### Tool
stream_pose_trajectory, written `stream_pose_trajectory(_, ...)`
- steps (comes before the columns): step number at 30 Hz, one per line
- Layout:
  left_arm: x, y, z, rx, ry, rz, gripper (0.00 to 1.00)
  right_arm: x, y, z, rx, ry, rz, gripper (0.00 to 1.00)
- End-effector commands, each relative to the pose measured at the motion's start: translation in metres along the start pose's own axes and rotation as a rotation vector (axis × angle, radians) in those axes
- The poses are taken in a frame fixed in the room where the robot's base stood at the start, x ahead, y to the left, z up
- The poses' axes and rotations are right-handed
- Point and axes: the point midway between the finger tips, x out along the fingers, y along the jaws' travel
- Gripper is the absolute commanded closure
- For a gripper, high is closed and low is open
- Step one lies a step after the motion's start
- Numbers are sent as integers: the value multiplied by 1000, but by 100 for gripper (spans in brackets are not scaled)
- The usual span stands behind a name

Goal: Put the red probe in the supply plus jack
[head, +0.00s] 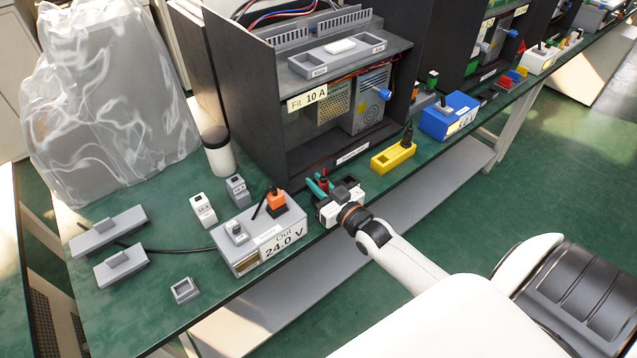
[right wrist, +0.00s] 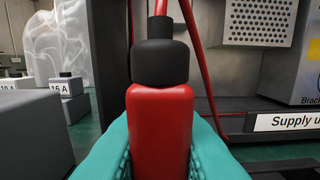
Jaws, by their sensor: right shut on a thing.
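My right gripper (head: 318,188) is shut on the red probe (head: 323,180), beside the right end of the supply box. In the right wrist view the red probe (right wrist: 160,125) stands upright between the teal fingers (right wrist: 108,152), with a black collar and a red lead at its top; its lower end is hidden. The supply box (head: 259,240), labelled "Out 24.0 V", stands at the front bench edge. I cannot make out the plus jack. My left gripper is not in view.
The dark rack (head: 245,120) stands right behind the gripper, with a "Supply" label (right wrist: 290,121) in the right wrist view. A white cylinder with a dark lid (head: 218,155), grey blocks (head: 203,209) and a clear plastic cover (head: 105,110) are to the left. A yellow block (head: 393,157) is right.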

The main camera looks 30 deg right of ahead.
Motion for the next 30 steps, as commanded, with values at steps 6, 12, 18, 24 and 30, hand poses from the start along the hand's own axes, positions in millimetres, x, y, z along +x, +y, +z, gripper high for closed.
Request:
stream_pose_trajectory(6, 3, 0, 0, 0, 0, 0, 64, 0, 0, -5, 0, -1, 0, 79)
stream_pose_trajectory(12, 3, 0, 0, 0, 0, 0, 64, 0, 0, -4, 0, -1, 0, 57)
stream_pose_trajectory(18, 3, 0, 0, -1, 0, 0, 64, 0, 0, -4, 0, 0, 0, 57)
stream_pose_trajectory(24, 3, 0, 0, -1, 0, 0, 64, -17, 0, -6, 0, 3, 1, 57)
stream_pose_trajectory(30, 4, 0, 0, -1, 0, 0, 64, -57, 0, -6, 0, 4, 0, 57)
